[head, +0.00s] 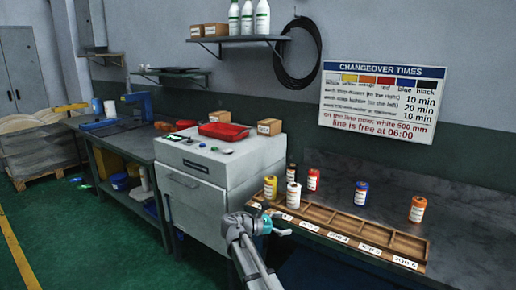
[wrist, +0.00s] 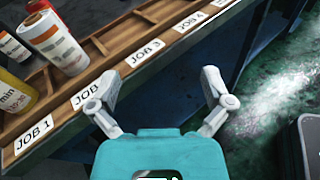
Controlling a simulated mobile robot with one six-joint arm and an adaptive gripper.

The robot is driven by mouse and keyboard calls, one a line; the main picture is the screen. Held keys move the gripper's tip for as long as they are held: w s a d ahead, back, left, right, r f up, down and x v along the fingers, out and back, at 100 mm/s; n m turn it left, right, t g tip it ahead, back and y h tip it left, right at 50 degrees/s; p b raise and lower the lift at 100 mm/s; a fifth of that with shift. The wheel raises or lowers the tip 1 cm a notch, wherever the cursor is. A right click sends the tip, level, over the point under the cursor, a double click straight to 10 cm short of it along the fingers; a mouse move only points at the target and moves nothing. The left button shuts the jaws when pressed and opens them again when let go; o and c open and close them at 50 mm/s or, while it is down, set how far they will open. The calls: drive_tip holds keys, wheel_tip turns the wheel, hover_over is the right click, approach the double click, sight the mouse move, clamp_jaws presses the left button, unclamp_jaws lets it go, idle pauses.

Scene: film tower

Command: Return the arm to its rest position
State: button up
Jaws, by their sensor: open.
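My gripper (head: 280,226) is in front of the wooden job tray's left half, at the bench's front edge. In the wrist view my gripper (wrist: 158,88) has its two fingers spread wide with nothing between them. The compartmented wooden tray (head: 407,247) lies along the bench edge, with job labels on its front. A white canister (head: 293,196) stands at the tray's left part, near a yellow canister (head: 270,188).
Red (head: 313,180), blue (head: 361,194) and orange (head: 417,209) canisters stand behind the tray. A dark canister is partly hidden behind the white one. A grey cabinet (head: 215,180) with a red bin (head: 224,131) stands to the left. Green floor is open at lower left.

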drive_tip(key=s+d+f+m+g+y, duration=0.4)
drive_tip(key=s+d+f+m+y, duration=0.55)
drive_tip(key=s+f+m, duration=0.45)
drive_tip(key=s+a+f+m+g+y, duration=0.1)
drive_tip(key=s+a+f+m+y, duration=0.1)
drive_tip(key=s+m+y, duration=0.55)
wheel_tip(320, 180, up, 20)
drive_tip(key=s+n+h+p, duration=0.1)
drive_tip(key=p, duration=1.8)
drive_tip(key=shift+s+d+f+n+h, duration=0.15)
drive_tip(key=shift+s+f+n+h, duration=0.05)
drive_tip(key=shift+s+n+h, duration=0.15)
